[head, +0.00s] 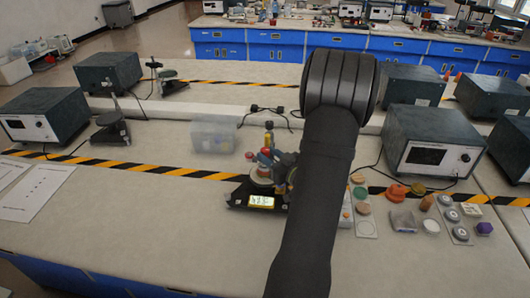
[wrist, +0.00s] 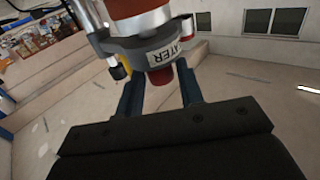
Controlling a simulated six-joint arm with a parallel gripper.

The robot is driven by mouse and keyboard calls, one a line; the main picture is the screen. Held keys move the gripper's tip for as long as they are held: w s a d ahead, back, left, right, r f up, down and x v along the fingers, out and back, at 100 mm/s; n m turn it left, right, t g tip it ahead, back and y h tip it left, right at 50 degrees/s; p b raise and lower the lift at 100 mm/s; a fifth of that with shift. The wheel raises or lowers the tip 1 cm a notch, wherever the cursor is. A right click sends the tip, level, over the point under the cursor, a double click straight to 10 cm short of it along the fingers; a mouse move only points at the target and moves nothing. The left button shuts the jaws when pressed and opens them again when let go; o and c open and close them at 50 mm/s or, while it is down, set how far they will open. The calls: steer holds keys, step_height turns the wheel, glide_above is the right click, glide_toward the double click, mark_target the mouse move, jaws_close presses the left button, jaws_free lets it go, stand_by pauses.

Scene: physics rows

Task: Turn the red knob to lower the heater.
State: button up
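In the wrist view the red knob (wrist: 160,76) sticks out below a grey bracket (wrist: 150,52) with a label that reads partly "ATER", upside down. My gripper (wrist: 159,84) has its two dark fingers apart, one on each side of the knob. Gaps show between the knob and both fingers. A red-brown cylindrical part (wrist: 137,18) sits above the bracket. In the head view the device stands on a black base with a lit display (head: 261,201). My arm hides its right side, and the knob cannot be made out for certain there.
A clear plastic box (head: 213,137) stands behind the device to the left. Instrument boxes (head: 432,142) stand at the right, with several small discs and blocks in front. Papers (head: 35,190) lie at the left. The bench front left of the device is clear.

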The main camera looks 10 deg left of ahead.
steer(key=shift+x, duration=1.15)
steer(key=c, duration=0.7)
steer(key=shift+o, duration=0.2)
steer(key=shift+a, duration=0.1)
steer(key=m+t+h, duration=0.2)
steer(key=t+h, duration=0.1)
steer(key=shift+m, duration=0.4)
steer(key=shift+m+t+h, duration=0.7)
steer(key=shift+m+h, duration=0.2)
steer(key=shift+h, duration=0.5)
